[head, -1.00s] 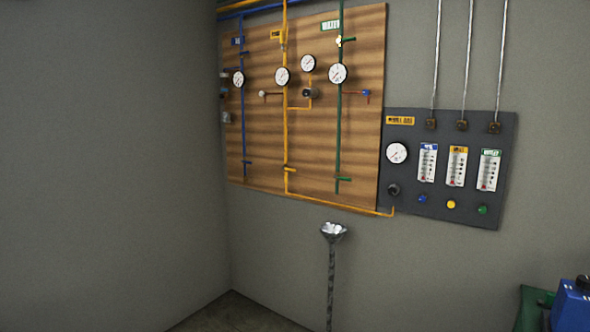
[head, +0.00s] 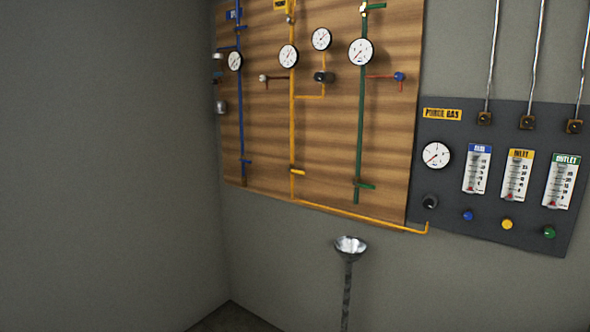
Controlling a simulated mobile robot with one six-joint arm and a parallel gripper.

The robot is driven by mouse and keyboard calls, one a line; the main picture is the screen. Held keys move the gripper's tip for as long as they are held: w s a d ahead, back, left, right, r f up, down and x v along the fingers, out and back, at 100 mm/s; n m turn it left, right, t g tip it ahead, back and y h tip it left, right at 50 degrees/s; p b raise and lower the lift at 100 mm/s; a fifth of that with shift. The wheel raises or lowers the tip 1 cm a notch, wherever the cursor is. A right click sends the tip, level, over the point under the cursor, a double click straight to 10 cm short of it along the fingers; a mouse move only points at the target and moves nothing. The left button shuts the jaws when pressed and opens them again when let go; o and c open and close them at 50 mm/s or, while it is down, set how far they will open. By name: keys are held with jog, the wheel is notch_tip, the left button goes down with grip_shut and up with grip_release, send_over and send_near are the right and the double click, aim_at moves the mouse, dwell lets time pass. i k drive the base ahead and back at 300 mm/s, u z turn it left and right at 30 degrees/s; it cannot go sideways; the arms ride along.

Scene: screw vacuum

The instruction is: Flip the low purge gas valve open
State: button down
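A wooden board (head: 330,120) on the wall carries blue, yellow and green pipes with gauges. On the lower yellow pipe (head: 292,130) a short yellow lever (head: 298,171) sticks out sideways, across the pipe; it seems to be the low purge gas valve. The yellow pipe bends at the bottom and runs right to a dark panel (head: 470,230) with a yellow "PURGE GAS" label (head: 442,114). Similar levers sit low on the blue pipe (head: 245,161) and green pipe (head: 365,186), also sideways. My gripper is not in view.
A metal bowl on a thin stand (head: 350,246) stands below the board, before the wall. The panel holds a gauge (head: 436,155), three flow meters and coloured knobs. A grey wall (head: 110,160) closes the left side.

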aim_at(293, 171)
jog(key=u, duration=0.05)
jog(key=i, duration=1.2)
jog(key=u, duration=0.2)
jog(key=k, duration=0.65)
jog(key=u, duration=0.75)
jog(key=i, duration=1.2)
jog(key=u, duration=0.3)
